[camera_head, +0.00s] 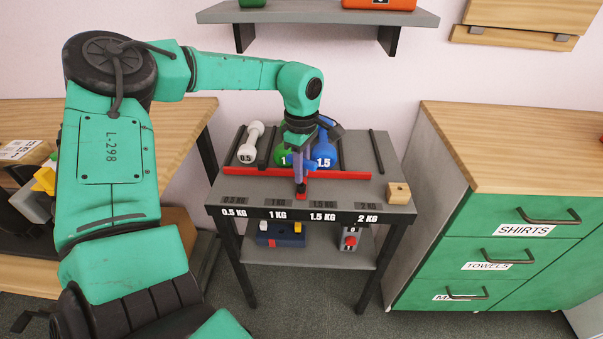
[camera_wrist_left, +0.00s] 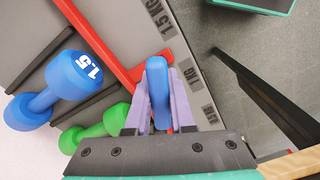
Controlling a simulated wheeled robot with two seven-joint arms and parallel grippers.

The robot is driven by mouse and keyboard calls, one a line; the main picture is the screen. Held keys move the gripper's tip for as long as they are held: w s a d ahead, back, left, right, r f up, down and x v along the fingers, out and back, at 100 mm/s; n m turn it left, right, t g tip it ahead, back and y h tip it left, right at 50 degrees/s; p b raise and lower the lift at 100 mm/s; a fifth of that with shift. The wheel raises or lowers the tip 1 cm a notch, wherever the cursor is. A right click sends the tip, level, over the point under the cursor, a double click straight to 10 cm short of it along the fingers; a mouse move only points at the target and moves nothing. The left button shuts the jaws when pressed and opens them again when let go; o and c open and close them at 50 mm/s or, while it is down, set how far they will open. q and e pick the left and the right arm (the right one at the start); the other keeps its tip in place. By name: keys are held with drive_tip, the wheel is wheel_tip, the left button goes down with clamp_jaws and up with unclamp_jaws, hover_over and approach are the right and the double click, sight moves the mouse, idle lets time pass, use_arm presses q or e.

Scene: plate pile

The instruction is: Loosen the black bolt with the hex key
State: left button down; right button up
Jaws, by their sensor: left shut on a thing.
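My left gripper (camera_head: 301,180) reaches down over the front of a grey dumbbell rack (camera_head: 228,189). In the left wrist view, its purple fingers (camera_wrist_left: 158,100) are shut on a slim blue piece (camera_wrist_left: 158,88) with a rounded end. I cannot tell whether this is the hex key's handle; its lower part is hidden. A small red part (camera_head: 301,189) shows just below the fingertips in the head view. I cannot make out a black bolt in either view. My right gripper is not in view.
The rack holds a white dumbbell (camera_head: 251,144), a green one (camera_wrist_left: 117,118) and a blue one (camera_wrist_left: 60,88) behind a red rail (camera_head: 345,175). A wooden block (camera_head: 398,193) sits at the right corner. A green-fronted drawer cabinet (camera_head: 490,213) stands right, a wooden table (camera_head: 185,125) left.

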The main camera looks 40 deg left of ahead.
use_arm(q)
drive_tip(key=n+b, duration=0.1)
drive_tip(key=n, duration=0.3)
drive_tip(key=shift+f+n, duration=0.15)
drive_tip(key=shift+n, duration=0.15)
drive_tip(key=n+b, duration=0.1)
drive_tip(key=n, duration=0.2)
drive_tip(key=n+b, duration=0.1)
drive_tip(key=n, duration=0.3)
drive_tip(key=shift+n, duration=0.8)
drive_tip(key=c, duration=0.7)
unclamp_jaws()
